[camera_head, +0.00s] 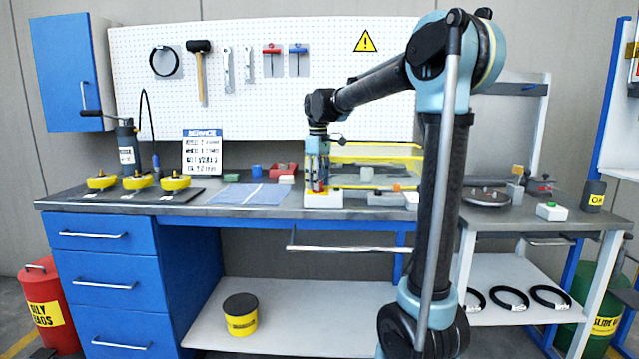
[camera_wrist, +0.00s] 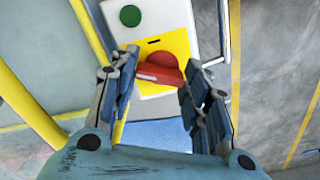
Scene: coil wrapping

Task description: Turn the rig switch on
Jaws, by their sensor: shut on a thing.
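The rig switch is a white box (camera_head: 322,201) at the front of the yellow-railed rig on the bench. In the wrist view the white box (camera_wrist: 157,22) has a green button (camera_wrist: 130,15), a yellow plate (camera_wrist: 178,42) and a red switch handle (camera_wrist: 156,79). The red handle lies crosswise between the fingers. My gripper (camera_head: 317,188) points down over the box, and it also shows in the wrist view (camera_wrist: 157,75). It is shut on the red handle. The fingers partly hide the handle's ends, and the handle's exact setting cannot be told.
The yellow-railed rig (camera_head: 375,146) stands just right of and behind my gripper. Yellow discs (camera_head: 138,181) sit on a dark mat at left. A blue sheet (camera_head: 250,194) lies on clear bench. A white box with a green button (camera_head: 551,212) is on the right table.

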